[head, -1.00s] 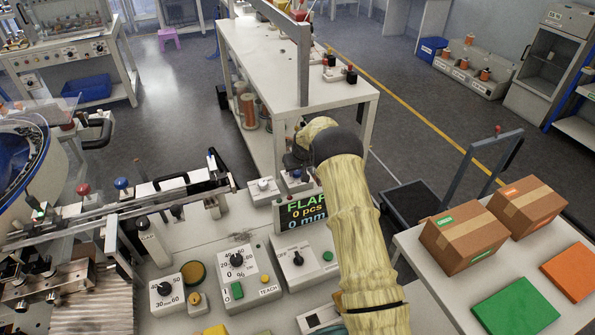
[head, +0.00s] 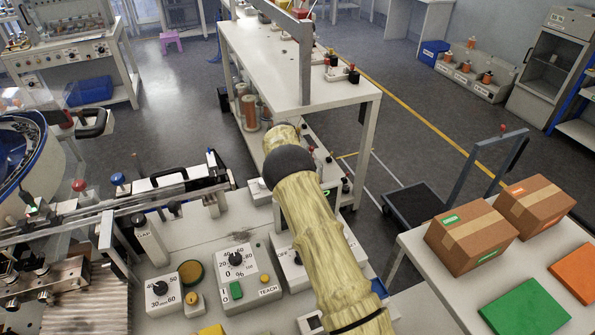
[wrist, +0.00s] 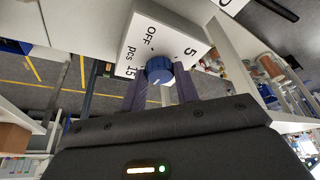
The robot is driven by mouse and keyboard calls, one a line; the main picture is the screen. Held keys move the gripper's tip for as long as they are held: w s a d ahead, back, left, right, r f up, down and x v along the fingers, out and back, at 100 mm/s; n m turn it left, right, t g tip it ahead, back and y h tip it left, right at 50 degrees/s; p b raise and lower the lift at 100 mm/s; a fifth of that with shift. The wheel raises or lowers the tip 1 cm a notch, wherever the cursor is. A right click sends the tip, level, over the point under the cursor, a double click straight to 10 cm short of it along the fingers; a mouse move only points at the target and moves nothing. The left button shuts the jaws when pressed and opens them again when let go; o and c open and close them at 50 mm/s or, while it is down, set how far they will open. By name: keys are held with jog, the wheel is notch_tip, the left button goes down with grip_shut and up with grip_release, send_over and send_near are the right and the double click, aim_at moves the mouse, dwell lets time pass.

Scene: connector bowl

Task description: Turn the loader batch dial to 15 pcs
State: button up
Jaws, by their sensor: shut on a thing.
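In the wrist view, a white box (wrist: 183,27) carries the labels OFF, 5, 15 and pcs around a blue batch dial (wrist: 160,68). My gripper (wrist: 161,82) has its two dark fingers on either side of the dial, shut on it. A pale mark shows low on the dial's face, towards the 15 side, but its exact setting is hard to tell. In the head view, my arm hides the gripper, the dial and most of the display.
A percent dial box (head: 238,268) with a green button and a smaller dial box (head: 162,289) stand left of my arm on the bench. A white shelf table (head: 270,55) stands behind. Cardboard boxes (head: 470,240) sit on a table at right.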

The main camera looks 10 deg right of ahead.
jog(key=m, duration=0.2)
jog(key=m+g+h, duration=0.1)
jog(key=m, duration=0.1)
jog(key=m+b, duration=0.1)
jog(key=shift+w+a+m+g, duration=0.15)
jog(key=shift+w+m+g, duration=0.1)
jog(key=shift+m+g, duration=0.15)
jog(key=shift+m+h, duration=0.3)
jog(key=shift+m, duration=0.1)
jog(key=o, duration=1)
jog(key=shift+c, duration=0.2)
jog(key=shift+r, duration=0.1)
jog(key=p+v, duration=0.1)
jog(key=v, duration=1.6)
jog(key=shift+w+r+p, duration=0.15)
jog(key=shift+w+p, duration=0.05)
jog(key=shift+p, duration=0.2)
